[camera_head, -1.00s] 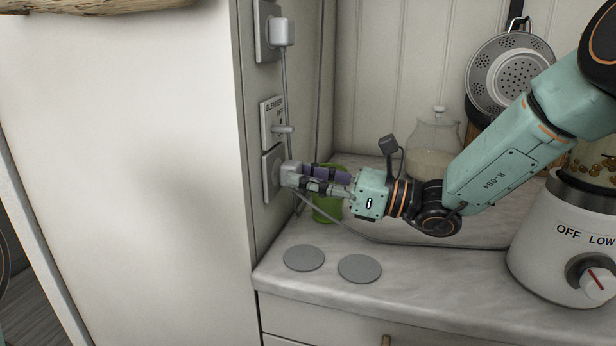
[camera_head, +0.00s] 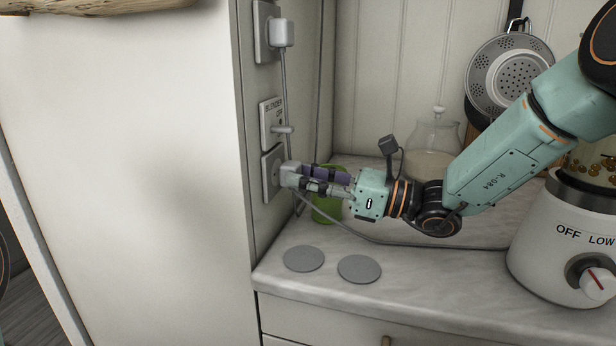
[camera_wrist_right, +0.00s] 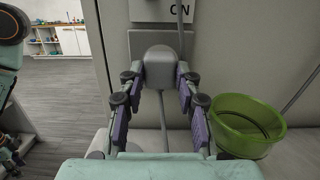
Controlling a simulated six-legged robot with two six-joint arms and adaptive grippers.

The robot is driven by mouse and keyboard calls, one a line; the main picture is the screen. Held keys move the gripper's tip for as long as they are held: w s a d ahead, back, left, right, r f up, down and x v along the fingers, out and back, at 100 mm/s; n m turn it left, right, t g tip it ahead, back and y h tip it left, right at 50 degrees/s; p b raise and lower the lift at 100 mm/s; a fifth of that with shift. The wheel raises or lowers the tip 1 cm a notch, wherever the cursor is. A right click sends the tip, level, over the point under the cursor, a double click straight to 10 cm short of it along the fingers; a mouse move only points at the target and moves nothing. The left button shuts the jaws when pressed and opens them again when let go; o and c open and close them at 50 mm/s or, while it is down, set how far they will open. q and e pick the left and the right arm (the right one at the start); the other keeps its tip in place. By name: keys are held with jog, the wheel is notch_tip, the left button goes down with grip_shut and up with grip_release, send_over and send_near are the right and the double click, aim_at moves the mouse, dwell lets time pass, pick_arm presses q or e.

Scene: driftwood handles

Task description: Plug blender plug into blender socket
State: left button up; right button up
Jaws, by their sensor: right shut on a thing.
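The grey blender plug (camera_head: 290,174) is held between the fingertips of my right gripper (camera_head: 297,179), right in front of the lower wall socket (camera_head: 271,175). In the head view its wall end meets or nearly meets the socket plate; I cannot tell whether its prongs are inside. In the right wrist view the plug (camera_wrist_right: 160,68) sits between the two finger pads, against the wall plate, and hides the socket's holes. Its grey cord hangs down below it. My left gripper is not in view.
A switch plate marked BLENDER (camera_head: 272,121), with a protruding lever, is just above the socket. Another plug (camera_head: 283,33) sits in a higher outlet. A green bowl (camera_wrist_right: 245,125) stands close beside the gripper. The white blender base (camera_head: 560,245) is on the counter at right.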

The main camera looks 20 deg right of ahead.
jog(key=shift+w+a+b, duration=0.35)
jog(key=shift+a, duration=0.1)
jog(key=o, duration=1.2)
jog(key=shift+s+d, duration=0.1)
jog(key=shift+d, duration=0.05)
jog(key=shift+v, duration=3.65)
jog(key=shift+f, duration=0.15)
